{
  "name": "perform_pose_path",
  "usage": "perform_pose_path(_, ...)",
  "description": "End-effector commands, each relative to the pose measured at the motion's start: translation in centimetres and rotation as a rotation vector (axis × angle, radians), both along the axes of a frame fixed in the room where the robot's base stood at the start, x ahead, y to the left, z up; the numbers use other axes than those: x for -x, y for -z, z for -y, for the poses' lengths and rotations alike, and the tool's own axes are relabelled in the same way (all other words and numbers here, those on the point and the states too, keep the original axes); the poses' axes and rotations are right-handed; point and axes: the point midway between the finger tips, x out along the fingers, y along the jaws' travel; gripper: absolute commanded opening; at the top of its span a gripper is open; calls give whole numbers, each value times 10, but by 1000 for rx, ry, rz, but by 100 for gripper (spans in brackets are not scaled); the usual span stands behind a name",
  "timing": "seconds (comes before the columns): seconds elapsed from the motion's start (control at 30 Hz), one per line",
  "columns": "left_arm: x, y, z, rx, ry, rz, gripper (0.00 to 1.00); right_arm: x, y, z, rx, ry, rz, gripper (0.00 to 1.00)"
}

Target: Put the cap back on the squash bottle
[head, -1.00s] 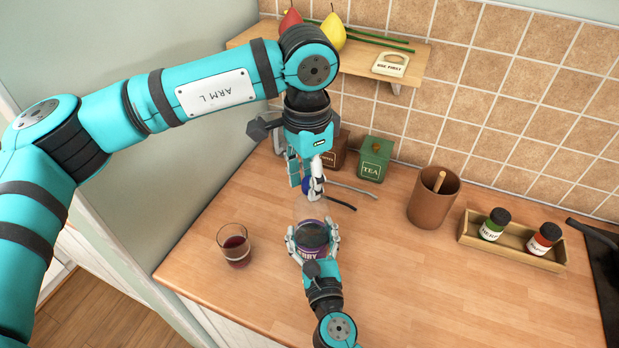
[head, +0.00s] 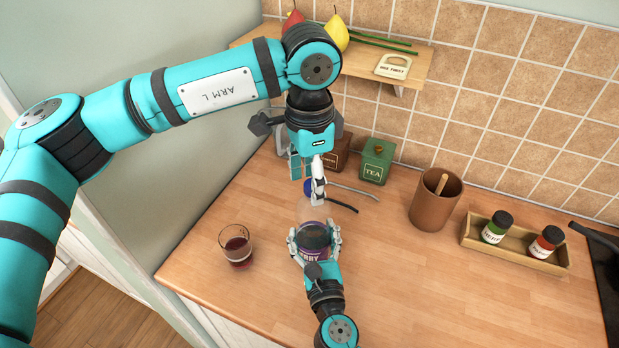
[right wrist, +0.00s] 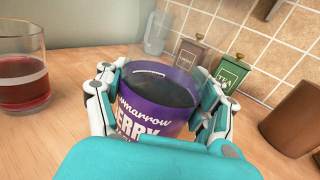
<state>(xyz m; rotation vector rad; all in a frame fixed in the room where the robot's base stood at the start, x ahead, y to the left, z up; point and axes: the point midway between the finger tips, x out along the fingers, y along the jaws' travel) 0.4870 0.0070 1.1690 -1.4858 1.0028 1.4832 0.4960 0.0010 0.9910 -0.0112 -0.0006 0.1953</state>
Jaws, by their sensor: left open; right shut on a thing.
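The squash bottle (head: 314,236) is clear with a purple label and dark liquid low inside. It stands upright on the worktop. My right gripper (head: 315,243) is shut around its lower body. The right wrist view shows the fingers on both sides of the purple label (right wrist: 150,118). A blue cap (head: 308,187) shows at the top of the bottle, partly hidden by a left finger. I cannot tell whether it sits fully on the neck. My left gripper (head: 308,182) is open, pointing down at the cap from above. It does not show in the right wrist view.
A glass of red drink (head: 237,246) stands left of the bottle. Behind are a green tea canister (head: 376,162) and a brown canister (head: 334,160). A brown pot (head: 434,200) and a tray of jars (head: 553,268) stand right. The front right worktop is clear.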

Motion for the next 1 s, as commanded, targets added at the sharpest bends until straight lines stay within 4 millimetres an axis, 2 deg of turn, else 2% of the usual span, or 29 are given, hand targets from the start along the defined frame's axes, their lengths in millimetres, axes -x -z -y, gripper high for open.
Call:
perform_pose_path(0.3, 0, -39, 1, 2, 1, 1, 53, 0, 0, 0, -1, 0, 0, 0)
perform_pose_path(0.7, 0, -42, 0, 0, -24, 0, 51, 0, 0, 0, -1, 0, 1, 0)
perform_pose_path(0.87, 0, -43, 1, 0, -197, 0, 51, 0, 0, 0, -1, 0, 1, 0)
perform_pose_path(1.0, 0, -46, 1, 1, -477, 0, 51, 0, 0, 0, -1, 0, 1, 0)
